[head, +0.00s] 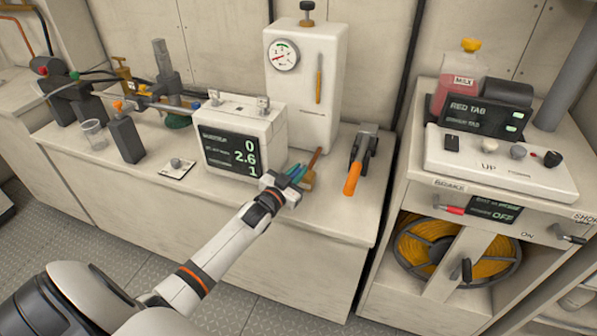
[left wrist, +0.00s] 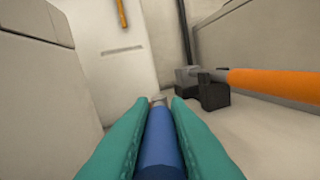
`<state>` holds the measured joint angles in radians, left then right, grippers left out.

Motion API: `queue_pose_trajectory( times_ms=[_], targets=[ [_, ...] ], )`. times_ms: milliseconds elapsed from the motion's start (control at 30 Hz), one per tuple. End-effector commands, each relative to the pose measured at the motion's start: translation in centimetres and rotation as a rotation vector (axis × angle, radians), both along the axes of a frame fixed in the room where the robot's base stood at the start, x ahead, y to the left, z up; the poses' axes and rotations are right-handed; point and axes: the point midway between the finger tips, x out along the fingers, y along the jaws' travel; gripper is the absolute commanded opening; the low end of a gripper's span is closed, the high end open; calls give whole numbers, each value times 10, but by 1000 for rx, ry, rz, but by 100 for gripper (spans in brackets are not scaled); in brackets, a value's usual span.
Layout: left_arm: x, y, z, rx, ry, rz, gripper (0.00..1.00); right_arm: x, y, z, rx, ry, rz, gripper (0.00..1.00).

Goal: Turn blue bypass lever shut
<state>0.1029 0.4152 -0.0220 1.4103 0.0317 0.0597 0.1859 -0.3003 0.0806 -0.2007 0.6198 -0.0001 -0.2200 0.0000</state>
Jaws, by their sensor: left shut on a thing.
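My left gripper (head: 294,176) reaches in from the lower left to the counter, just right of the display box. In the left wrist view its two teal fingers (left wrist: 158,130) are closed on both sides of the blue lever (left wrist: 159,145), which lies between them with a small grey tip beyond. In the head view the fingers mostly hide the lever, so its angle to its valve cannot be told there. My right gripper is in neither view.
A display box (head: 245,140) stands left of the gripper and a tall white cabinet (head: 318,90) behind it. A wooden-handled tool (head: 312,165) is close by. An orange-handled lever (head: 352,178) on a dark mount is to the right. The counter's front right is clear.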

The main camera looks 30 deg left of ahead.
Motion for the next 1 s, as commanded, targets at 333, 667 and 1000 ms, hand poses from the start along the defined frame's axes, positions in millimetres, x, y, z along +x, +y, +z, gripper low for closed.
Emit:
queue_pose_trajectory(
  times_ms=[333, 667, 1000],
  targets=[
    [1, 7, 2, 3, -5, -167, 0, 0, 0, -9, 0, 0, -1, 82],
    [0, 8, 2, -1, -2, -185, 0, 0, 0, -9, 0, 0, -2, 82],
    [0, 8, 1, -1, 1, -183, 37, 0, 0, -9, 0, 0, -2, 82]
  ],
)
